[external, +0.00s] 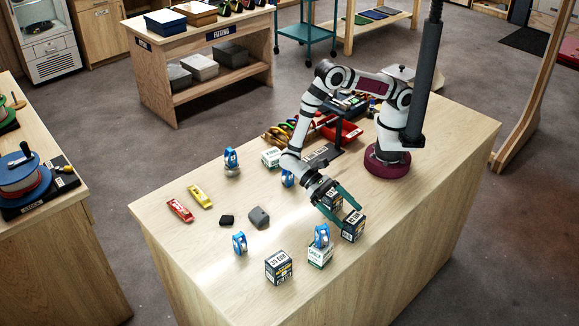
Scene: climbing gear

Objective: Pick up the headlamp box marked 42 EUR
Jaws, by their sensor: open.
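Several small headlamp boxes stand on the wooden counter. A dark box (353,228) is right at my gripper's fingertips; its price is too small to read surely. Another dark box (331,200) stands just behind the fingers, partly hidden by them, price unreadable. A dark box nearer the front (279,268) appears to read 35 EUR. I cannot tell which box is marked 42 EUR. My gripper (349,214) has teal fingers, is open and reaches down over the dark box at its tips. Whether the fingers touch it is not clear.
A white box (319,256) with a blue headlamp (321,236) on it stands left of the fingertips. Another white box (271,157) stands farther back. Loose blue headlamps (240,243), red and yellow items (181,210) and a grey block (259,217) lie left. The counter's right front is clear.

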